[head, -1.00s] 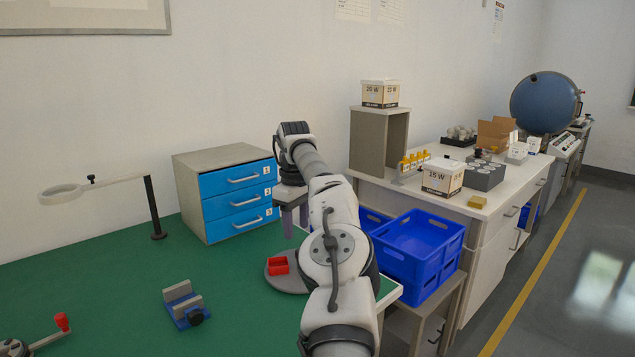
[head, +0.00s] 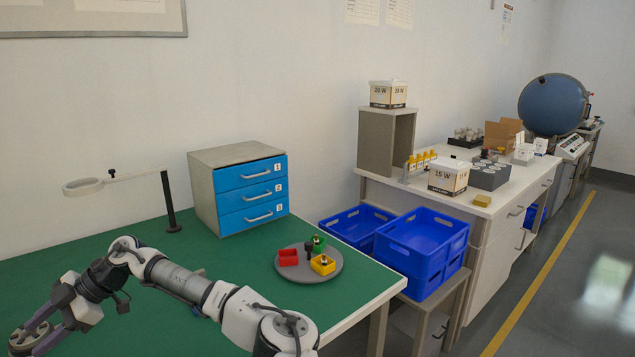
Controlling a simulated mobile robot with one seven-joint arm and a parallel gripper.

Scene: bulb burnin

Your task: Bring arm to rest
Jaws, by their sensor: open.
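My gripper (head: 40,328) is at the lower left of the head view, low over the green bench (head: 235,258). Its fingers are spread apart and I see nothing held between them. My arm reaches from the bottom middle of the view across to the left, bent at the elbow. The fingertips are close to the picture's left edge, and whether they touch anything there cannot be told.
A grey turntable (head: 322,271) with red, green and yellow bins stands near the bench's right edge. Behind are a blue drawer cabinet (head: 240,192) and a magnifier stand (head: 170,203). Blue crates (head: 422,245) stand to the right. The bench middle is clear.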

